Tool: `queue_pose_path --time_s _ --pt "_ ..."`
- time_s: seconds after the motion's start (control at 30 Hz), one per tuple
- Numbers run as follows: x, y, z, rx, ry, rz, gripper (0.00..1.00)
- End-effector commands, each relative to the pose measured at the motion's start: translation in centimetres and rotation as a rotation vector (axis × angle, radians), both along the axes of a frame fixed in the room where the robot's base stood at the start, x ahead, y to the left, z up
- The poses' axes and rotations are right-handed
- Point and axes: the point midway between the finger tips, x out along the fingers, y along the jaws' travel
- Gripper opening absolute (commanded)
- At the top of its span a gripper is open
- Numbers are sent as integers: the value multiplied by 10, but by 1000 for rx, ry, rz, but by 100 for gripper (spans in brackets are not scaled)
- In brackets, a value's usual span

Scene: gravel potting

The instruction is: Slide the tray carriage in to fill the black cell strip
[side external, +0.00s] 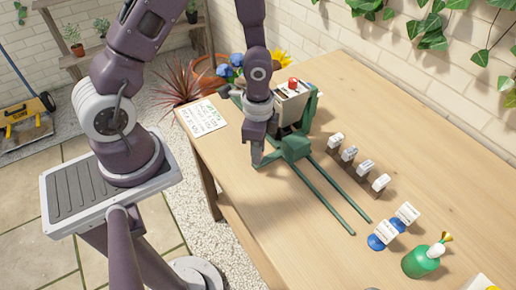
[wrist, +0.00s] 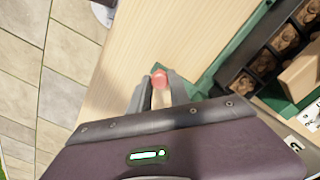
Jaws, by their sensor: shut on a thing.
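My gripper (side external: 258,160) reaches down at the near left side of the green tray carriage frame (side external: 295,146). In the wrist view my gripper (wrist: 160,92) has its two fingers closed on a small red knob (wrist: 159,77). The knob is beside the green frame (wrist: 215,72). The black cell strip (wrist: 238,82) shows at the right of the wrist view, with brown filling in several cells. In the side view the strip is hidden behind my arm and the frame. A pale hopper box (side external: 290,103) with a red top stands over the frame.
Two green rails (side external: 325,197) run toward the front of the wooden table (side external: 420,150). Several small white-labelled blocks (side external: 349,153) stand right of them. Blue-based labelled holders (side external: 383,236) and a green bottle (side external: 422,260) stand nearer. A written card (side external: 202,118) lies at left.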

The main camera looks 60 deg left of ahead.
Motion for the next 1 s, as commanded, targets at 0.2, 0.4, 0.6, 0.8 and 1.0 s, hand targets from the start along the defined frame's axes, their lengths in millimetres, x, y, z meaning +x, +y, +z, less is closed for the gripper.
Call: queue_pose_path --time_s 0.2,0.4,0.6,0.8,1.0 --pt "0 0 0 0 -1 0 0" --pt "0 0 0 0 -1 0 0" --pt "0 0 1 1 -2 0 0" --pt "1 0 1 1 -2 0 0" --pt "2 26 1 1 -2 6 0"
